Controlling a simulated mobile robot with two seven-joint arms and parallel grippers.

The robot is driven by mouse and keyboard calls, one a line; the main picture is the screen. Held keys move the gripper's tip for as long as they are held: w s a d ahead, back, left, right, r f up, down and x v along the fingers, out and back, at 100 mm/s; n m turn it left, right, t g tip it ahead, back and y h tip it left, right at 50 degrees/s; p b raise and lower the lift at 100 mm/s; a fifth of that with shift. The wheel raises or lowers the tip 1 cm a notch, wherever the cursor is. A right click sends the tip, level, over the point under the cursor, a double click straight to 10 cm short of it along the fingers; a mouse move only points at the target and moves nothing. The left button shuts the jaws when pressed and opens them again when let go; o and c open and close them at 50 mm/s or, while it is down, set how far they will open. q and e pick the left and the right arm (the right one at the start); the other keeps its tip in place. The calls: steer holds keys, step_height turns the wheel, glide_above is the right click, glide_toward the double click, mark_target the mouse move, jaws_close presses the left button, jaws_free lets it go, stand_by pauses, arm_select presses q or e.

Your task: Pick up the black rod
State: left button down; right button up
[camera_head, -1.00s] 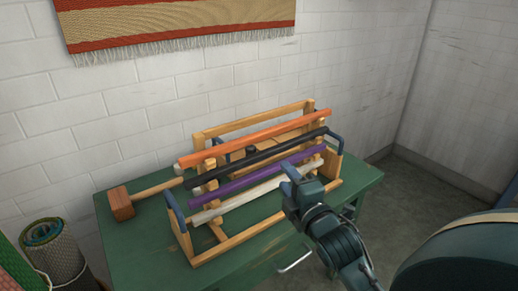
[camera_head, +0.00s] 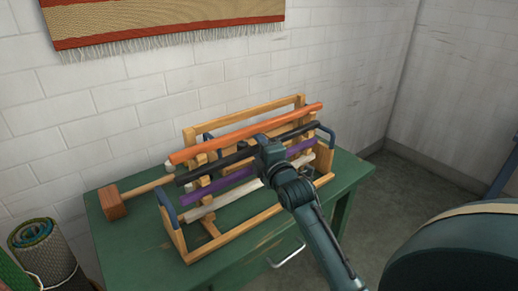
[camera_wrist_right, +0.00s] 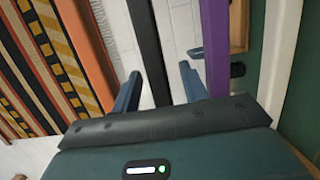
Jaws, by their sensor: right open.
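The black rod (camera_head: 222,162) lies across the wooden rack (camera_head: 240,238), between an orange rod (camera_head: 245,133) above and a purple rod (camera_head: 210,191) below. My right gripper (camera_head: 263,143) is at the black rod, right of its middle, and covers a part of it. In the right wrist view the black rod (camera_wrist_right: 146,45) runs between the two open fingers (camera_wrist_right: 157,88), closer to the left finger, with gaps on both sides. My left gripper is out of view.
A cream rod (camera_head: 222,203) sits lowest on the rack. The rack stands on a green table (camera_head: 130,244), with a wooden mallet (camera_head: 113,203) at its left. A rolled mat (camera_head: 45,250) is on the left. A striped hanging (camera_head: 150,25) is on the wall behind.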

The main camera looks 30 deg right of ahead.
steer(key=shift+c, duration=0.5)
jaws_close()
steer(key=shift+r, duration=0.1)
